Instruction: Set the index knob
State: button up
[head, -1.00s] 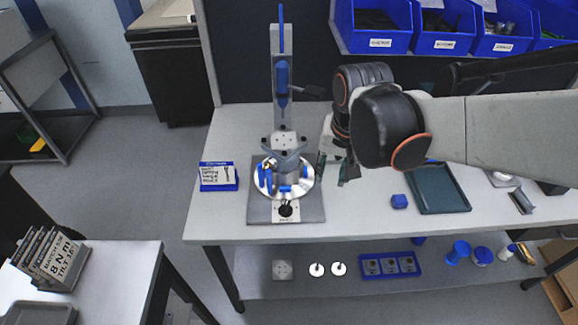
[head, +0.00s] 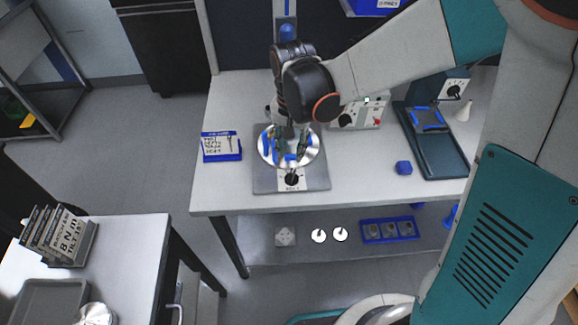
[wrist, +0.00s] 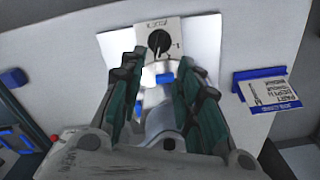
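The index knob (head: 291,179) is a round black knob on a pale plate at the front of a grey fixture base (head: 262,182). In the wrist view the knob (wrist: 158,42) shows a white pointer line and printed marks around it. Behind it in the head view is a shiny round plate (head: 312,157) with blue parts. My gripper (head: 290,140) is over this round plate, behind the knob. In the wrist view my gripper (wrist: 158,70) has its two dark green fingers apart, with the plate visible between them and the knob beyond the tips. The fingers do not touch the knob.
A blue-edged sign (head: 221,147) stands left of the fixture. A control box (head: 362,115), a small blue block (head: 403,167) and a dark tray (head: 442,160) are to the right. The bench front beside the fixture is clear.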

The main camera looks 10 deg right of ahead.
aim_at(292, 174)
notch_tip(292, 174, down, 11)
jog(key=b, duration=0.6)
jog(key=shift+r+b, duration=0.2)
jog(key=shift+b, duration=0.15)
grip_shut()
